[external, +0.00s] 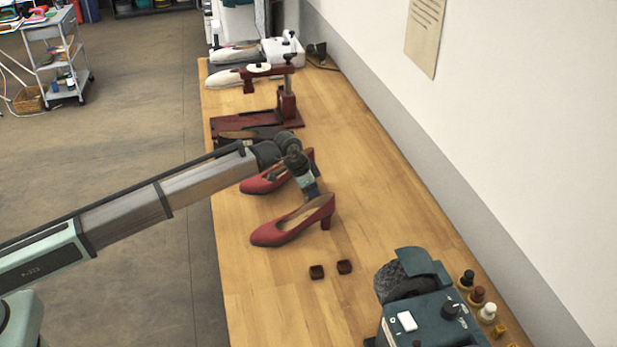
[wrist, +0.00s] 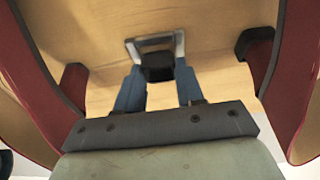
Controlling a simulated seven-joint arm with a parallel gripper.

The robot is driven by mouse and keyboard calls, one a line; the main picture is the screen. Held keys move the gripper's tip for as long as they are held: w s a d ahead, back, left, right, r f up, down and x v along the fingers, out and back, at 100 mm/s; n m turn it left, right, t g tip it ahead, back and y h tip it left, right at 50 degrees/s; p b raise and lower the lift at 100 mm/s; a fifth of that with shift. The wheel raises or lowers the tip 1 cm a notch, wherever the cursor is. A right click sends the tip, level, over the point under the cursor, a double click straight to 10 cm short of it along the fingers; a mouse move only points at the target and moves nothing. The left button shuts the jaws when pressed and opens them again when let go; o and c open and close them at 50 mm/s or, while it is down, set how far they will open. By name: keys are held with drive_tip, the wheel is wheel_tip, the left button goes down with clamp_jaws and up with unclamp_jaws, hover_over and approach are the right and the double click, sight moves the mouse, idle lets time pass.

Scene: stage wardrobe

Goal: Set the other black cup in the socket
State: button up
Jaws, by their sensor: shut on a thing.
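My gripper (external: 313,194) is between two red high-heeled shoes in the external view. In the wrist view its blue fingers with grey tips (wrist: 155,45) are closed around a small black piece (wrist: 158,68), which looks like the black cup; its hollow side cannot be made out. In the external view the fingers' ends and the piece are mostly hidden. I cannot tell which thing is the socket.
The near red shoe (external: 290,226) and far red shoe (external: 262,184) flank my gripper closely. A dark red stand (external: 288,105) is behind them. A teal machine (external: 440,318) with a dark wheel and several small bottles are at the front right. The wooden bench (external: 375,215) is clear right of the shoes.

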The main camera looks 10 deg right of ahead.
drive_tip(key=shift+f, duration=0.3)
drive_tip(key=o, duration=1.1)
drive_tip(key=shift+r, duration=0.1)
drive_tip(key=shift+r, duration=3.4)
